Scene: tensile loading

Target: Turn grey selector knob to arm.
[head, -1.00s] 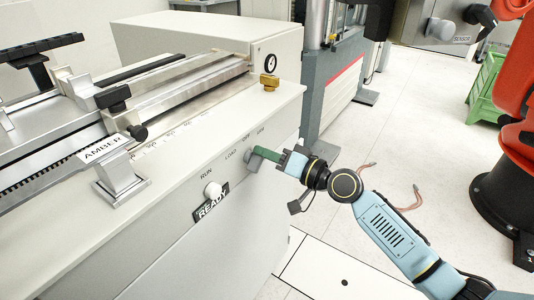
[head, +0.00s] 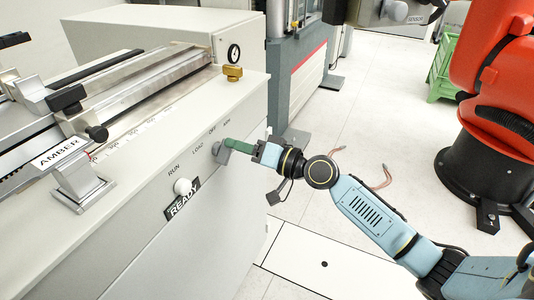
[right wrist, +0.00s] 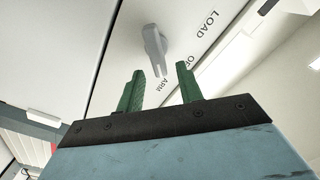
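The grey selector knob (head: 220,153) sits on the front of the cream machine, under the printed labels LOAD, OFF and ARM. My right gripper (head: 232,146) is at the knob in the head view. In the right wrist view its two green fingers (right wrist: 160,78) are spread apart, and the lever's end shows in the gap between the tips. I cannot tell whether either finger touches it. My left gripper is not in view.
A white button (head: 183,187) above a READY plate (head: 182,201) is left of the knob. A red robot arm (head: 497,85) stands at the right. The floor between is mostly clear.

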